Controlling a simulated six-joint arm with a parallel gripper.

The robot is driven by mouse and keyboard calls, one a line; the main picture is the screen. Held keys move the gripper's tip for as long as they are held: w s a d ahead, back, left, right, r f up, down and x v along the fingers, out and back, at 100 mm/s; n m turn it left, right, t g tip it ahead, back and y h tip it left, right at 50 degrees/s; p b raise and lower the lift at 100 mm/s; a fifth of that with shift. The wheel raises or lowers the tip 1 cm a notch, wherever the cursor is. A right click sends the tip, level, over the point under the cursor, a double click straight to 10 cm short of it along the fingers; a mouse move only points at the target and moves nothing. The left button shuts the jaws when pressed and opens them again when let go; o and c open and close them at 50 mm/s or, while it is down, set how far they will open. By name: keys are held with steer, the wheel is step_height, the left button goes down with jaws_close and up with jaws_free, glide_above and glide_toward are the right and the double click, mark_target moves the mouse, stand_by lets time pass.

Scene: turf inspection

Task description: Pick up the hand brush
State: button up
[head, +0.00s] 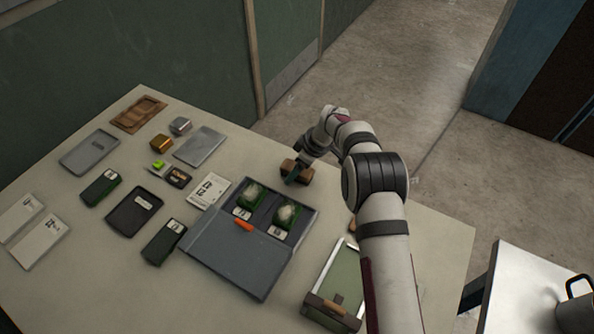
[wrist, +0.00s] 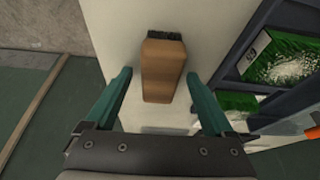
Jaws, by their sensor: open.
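The hand brush (wrist: 163,72) has a brown wooden block and a strip of dark bristles at its far end in the wrist view. It lies on the pale table between the two green fingers of my gripper (wrist: 160,98), with a gap on each side. My gripper is open and empty. In the head view the brush (head: 303,165) shows as a small brown piece near the table's back edge, partly hidden by my gripper (head: 296,174).
A dark case (head: 225,262) with green turf samples stands close by; its wall also shows right of my gripper in the wrist view (wrist: 228,68). A framed green tray (head: 337,277) lies toward the front. Trays, cards and small boxes fill the left. The table's back edge is near my gripper.

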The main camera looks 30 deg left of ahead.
steer(key=shift+f, duration=0.25)
stand_by(0.3)
jaws_close()
